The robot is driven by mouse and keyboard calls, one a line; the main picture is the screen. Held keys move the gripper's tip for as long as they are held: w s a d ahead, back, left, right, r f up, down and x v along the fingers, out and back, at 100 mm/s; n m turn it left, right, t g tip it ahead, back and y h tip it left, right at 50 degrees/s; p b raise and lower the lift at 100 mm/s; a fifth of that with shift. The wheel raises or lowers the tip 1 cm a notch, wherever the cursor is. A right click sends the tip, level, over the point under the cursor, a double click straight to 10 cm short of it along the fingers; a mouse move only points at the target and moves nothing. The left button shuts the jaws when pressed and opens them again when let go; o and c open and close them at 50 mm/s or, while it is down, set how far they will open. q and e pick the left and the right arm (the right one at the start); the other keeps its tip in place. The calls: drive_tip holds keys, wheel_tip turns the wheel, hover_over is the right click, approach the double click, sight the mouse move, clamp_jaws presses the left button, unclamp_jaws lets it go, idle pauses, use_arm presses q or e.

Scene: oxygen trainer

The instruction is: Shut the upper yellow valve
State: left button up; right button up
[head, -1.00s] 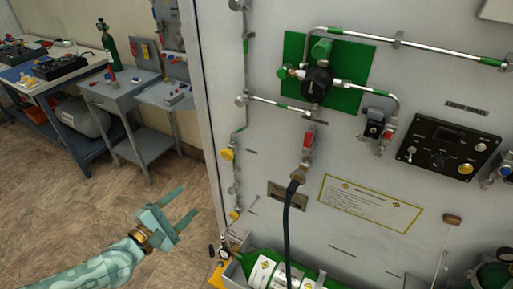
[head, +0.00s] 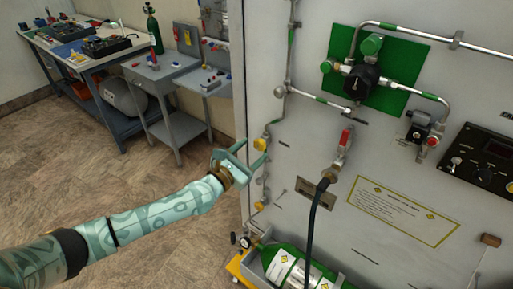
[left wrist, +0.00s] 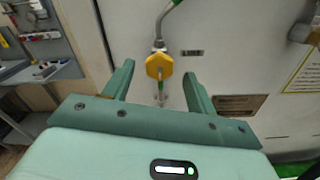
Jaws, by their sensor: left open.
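The upper yellow valve (head: 260,144) sits on the vertical pipe near the left edge of the panel. In the left wrist view its yellow handle (left wrist: 159,66) shows between and beyond my fingertips. A lower yellow valve (head: 259,205) sits further down the same pipe. My left gripper (head: 252,152) is open and empty, with its fingers pointing at the panel just below and left of the upper valve. The wrist view shows no finger closed on the handle. My right gripper is in neither view.
A red-handled valve (head: 345,138) with a dark hose hangs to the right. A green plate with a regulator (head: 362,82) is above it. A green cylinder (head: 290,265) lies at the panel's foot. Grey carts (head: 160,75) and a workbench (head: 90,45) stand behind left.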

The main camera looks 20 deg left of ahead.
sight(260, 144)
use_arm(q)
drive_tip(key=shift+x, duration=1.45)
drive_tip(key=c, duration=1)
